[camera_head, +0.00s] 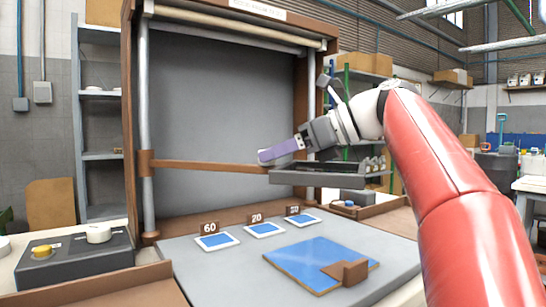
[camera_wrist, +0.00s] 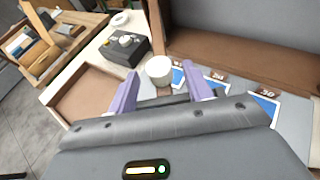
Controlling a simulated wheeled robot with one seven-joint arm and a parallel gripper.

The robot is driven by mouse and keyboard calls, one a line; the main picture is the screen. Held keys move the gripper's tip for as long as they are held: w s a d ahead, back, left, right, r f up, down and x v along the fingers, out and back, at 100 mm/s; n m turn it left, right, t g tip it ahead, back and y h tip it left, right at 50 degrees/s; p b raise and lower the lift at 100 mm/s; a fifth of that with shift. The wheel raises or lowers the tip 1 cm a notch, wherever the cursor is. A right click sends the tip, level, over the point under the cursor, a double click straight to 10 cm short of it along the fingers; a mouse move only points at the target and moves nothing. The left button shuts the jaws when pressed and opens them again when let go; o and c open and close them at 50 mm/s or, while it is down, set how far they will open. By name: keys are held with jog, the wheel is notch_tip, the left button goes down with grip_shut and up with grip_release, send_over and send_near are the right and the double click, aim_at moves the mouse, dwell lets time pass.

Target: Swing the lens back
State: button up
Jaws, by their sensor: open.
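A thin brown swing arm (camera_head: 205,166) runs level from a brown collar (camera_head: 146,163) on the left metal post toward my gripper (camera_head: 268,155). In the wrist view the arm (camera_wrist: 155,32) leads down to a white round piece (camera_wrist: 159,69). This piece shows between the two purple fingers of my gripper (camera_wrist: 158,82). The fingers are apart and I cannot tell whether they touch it. In the head view my gripper hides the arm's far end. No lens glass can be made out clearly.
A grey tray (camera_head: 330,179) hangs below and right of my gripper. The bench (camera_head: 240,268) holds cards marked 60, 20 and one less legible, and a blue panel (camera_head: 310,260). A dark control box (camera_head: 72,262) stands left. A grey back panel (camera_head: 220,90) is behind.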

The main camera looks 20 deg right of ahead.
jog(key=shift+w+a+f, duration=0.25)
jog(key=shift+w+a, duration=0.05)
jog(key=shift+a, duration=0.2)
grip_shut()
jog(key=shift+w+d, duration=0.1)
